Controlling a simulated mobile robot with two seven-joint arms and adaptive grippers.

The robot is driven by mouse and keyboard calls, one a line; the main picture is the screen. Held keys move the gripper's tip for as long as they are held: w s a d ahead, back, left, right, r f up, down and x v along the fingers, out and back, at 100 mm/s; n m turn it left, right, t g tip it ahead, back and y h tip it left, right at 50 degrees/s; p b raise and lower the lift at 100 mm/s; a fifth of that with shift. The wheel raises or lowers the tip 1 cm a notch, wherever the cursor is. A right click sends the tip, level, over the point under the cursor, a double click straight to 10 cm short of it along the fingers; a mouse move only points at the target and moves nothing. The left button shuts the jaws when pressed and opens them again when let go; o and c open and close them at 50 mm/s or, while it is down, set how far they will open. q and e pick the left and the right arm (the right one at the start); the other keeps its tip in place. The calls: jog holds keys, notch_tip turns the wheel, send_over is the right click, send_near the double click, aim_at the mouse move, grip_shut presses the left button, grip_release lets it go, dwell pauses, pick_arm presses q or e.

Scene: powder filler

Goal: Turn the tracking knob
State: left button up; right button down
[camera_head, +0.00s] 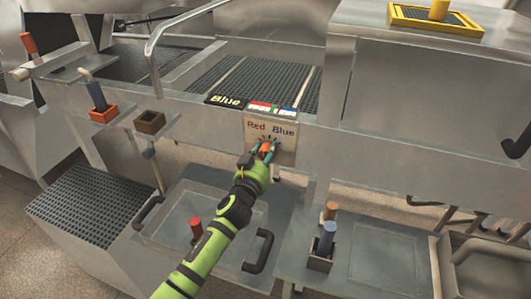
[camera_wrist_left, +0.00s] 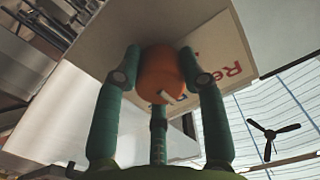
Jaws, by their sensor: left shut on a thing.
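The tracking knob is a round orange knob (camera_wrist_left: 161,74) on a beige panel (camera_head: 284,150) marked "Red" and "Blue". It shows small in the head view (camera_head: 266,147), partly hidden by my fingers. My left gripper (camera_head: 264,152) reaches the panel from below, on a green and black arm. In the left wrist view the teal fingers of my left gripper (camera_wrist_left: 162,72) are on both sides of the knob and shut on it. A small pale mark shows on the knob's lower face. My right gripper is not in view.
A tray with black handles (camera_head: 190,215) sits below. A curved metal rail (camera_head: 152,55) rises behind.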

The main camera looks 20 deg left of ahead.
pick_arm(q)
jog(key=shift+r+m, duration=0.5)
jog(key=shift+w, duration=0.1)
jog(key=shift+d+m, duration=0.1)
jog(key=shift+m, duration=2.3)
jog(key=o, duration=1.1)
jog(key=shift+o, duration=0.2)
jog(key=shift+d+f, duration=0.15)
